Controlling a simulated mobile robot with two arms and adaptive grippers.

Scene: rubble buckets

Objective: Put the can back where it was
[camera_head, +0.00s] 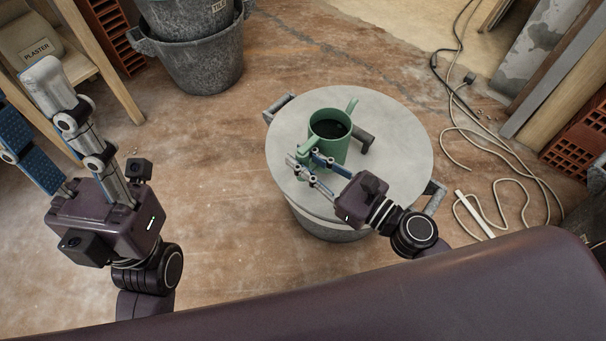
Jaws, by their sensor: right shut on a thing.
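A green can (327,135) with a dark inside and a short spout stands upright over the round grey top (390,120) of a lidded or upturned bucket. Whether its base touches the top is hard to tell. My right gripper (304,163) is at the can's near left side, shut on it where its handle seems to be; the fingers partly hide that side. My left gripper (42,125) is at the far left above the floor, its fingers spread apart with nothing between them.
Stacked grey buckets (200,62) stand at the back left. A wooden frame with a plaster bag (35,48) is at the upper left. A loose cable (447,92) lies on the floor at right, near boards and red bricks (578,140). The floor left of the round top is clear.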

